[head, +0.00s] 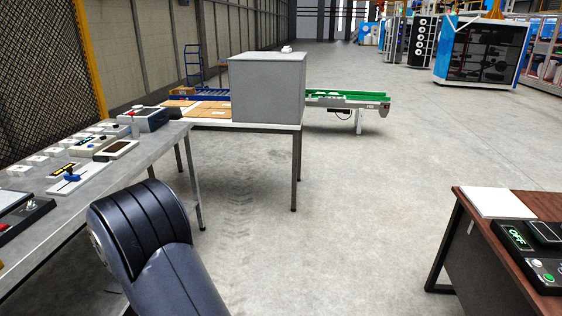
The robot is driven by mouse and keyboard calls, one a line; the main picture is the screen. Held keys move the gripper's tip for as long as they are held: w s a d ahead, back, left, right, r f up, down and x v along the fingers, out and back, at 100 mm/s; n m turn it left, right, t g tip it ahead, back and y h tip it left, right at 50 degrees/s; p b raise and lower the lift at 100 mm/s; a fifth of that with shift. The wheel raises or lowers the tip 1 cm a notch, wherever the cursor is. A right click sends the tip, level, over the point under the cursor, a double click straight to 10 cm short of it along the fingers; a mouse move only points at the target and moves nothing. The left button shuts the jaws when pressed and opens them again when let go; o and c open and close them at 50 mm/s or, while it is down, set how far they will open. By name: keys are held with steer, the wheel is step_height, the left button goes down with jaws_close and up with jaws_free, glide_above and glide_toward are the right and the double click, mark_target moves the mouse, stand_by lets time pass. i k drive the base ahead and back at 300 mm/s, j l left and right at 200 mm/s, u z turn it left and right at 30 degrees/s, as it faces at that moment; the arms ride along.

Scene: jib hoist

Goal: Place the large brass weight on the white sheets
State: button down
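A stack of white sheets (498,202) lies flat on the far left corner of the brown desk at the right. Its top looks bare. I cannot make out a large brass weight anywhere in this view. A dark, rounded link of my own arm fills the lower left. My gripper is outside the picture, so I cannot see whether it holds anything.
A grey workbench (135,168) with several control boxes runs along the left. A large grey box (267,88) stands on a table behind it. A panel reading OFF (530,250) sits beside the sheets. Open concrete floor (345,220) lies between workbench and desk.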

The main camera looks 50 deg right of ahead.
mark_target(497, 201)
steer(key=i+l, duration=0.1)
steer(key=l, duration=0.95)
steer(key=i+l, duration=0.15)
steer(key=l, duration=0.35)
steer(key=i+l, duration=0.1)
steer(key=l, duration=0.95)
steer(key=i+l, duration=0.15)
steer(key=l, duration=0.85)
steer(key=i+l+z, duration=0.1)
steer(key=l, duration=0.45)
steer(key=l+z, duration=0.1)
steer(key=z, duration=0.35)
steer(key=i+z, duration=0.1)
steer(key=z, duration=0.3)
steer(key=l+z, duration=0.1)
steer(key=z, duration=3.35)
steer(key=i+l+z, duration=0.2)
steer(key=l+z, duration=0.2)
steer(key=l, duration=0.15)
steer(key=i, duration=0.05)
